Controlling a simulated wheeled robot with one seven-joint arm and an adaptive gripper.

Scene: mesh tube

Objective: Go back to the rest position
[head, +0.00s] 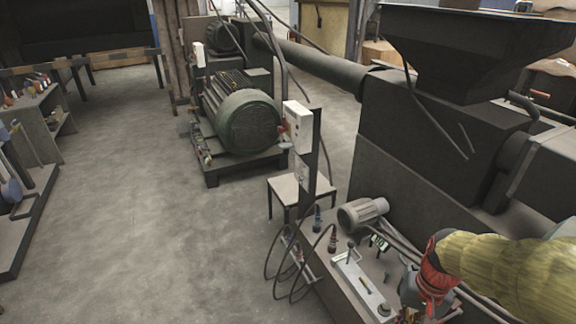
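My gripper is not clearly in view in the head view, and I cannot tell its state. At the lower right edge a yellow, wrinkled covering (505,268) ends in a red part (432,278) above the machine parts. I cannot tell what lies under the covering.
A dark machine with a hopper (475,45) fills the right side. A green motor (240,118) stands in the middle back, near a small table (283,188). A shelf (40,125) stands left. Open concrete floor (150,220) lies between.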

